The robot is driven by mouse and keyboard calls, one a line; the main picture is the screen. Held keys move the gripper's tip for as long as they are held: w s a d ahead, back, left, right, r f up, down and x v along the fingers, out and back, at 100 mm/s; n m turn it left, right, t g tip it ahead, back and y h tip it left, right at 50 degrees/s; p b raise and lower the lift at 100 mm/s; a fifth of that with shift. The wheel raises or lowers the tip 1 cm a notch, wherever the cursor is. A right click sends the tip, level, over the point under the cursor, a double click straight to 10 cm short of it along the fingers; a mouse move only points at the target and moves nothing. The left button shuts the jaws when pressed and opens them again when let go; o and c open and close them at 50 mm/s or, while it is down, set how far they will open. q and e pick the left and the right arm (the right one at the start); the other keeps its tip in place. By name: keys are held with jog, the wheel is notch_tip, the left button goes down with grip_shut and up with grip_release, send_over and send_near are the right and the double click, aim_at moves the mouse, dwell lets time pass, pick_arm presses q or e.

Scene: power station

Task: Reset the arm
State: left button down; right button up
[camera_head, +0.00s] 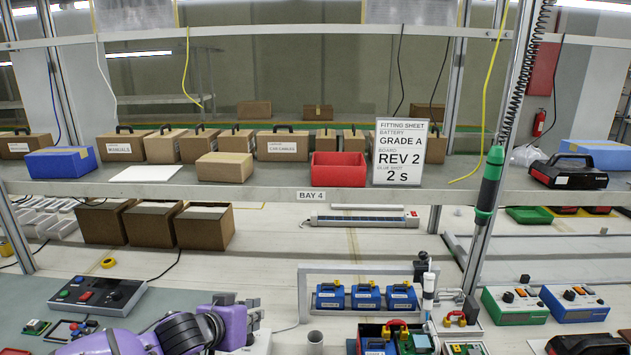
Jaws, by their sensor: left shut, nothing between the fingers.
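My left arm, purple and black, comes in from the lower left. My left gripper (252,304) is small in view above the bench, left of the blue units. It is shut and empty. It is apart from the blue units (364,297) on their rack. My right gripper does not show.
A black control box (98,295) lies on the bench at left. Green (515,305) and blue (573,303) instruments stand at right. Open brown boxes (204,226) stand under the shelf, which holds a red bin (338,169) and a fitting sheet (400,153). A green screwdriver (490,185) hangs at right.

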pick_arm(q)
jog(key=s+d+f+m+t+h, duration=0.1)
jog(key=s+d+f+m, duration=0.3)
jog(key=s+d+f, duration=0.1)
jog(key=s+a+f+n+y, duration=0.1)
jog(key=s+a+f+n, duration=0.1)
jog(key=s+f, duration=0.4)
jog(key=s+a+f+n+g+y, duration=0.1)
jog(key=s+a+f, duration=0.3)
jog(key=s, duration=1.1)
jog(key=s+a+f+n+g+y, duration=0.1)
jog(key=s+a+f+n+y, duration=0.1)
jog(key=s+f, duration=0.8)
jog(key=shift+s+a+n+y, duration=0.3)
jog(key=shift+s+a+y, duration=0.05)
jog(key=shift+a+y, duration=0.25)
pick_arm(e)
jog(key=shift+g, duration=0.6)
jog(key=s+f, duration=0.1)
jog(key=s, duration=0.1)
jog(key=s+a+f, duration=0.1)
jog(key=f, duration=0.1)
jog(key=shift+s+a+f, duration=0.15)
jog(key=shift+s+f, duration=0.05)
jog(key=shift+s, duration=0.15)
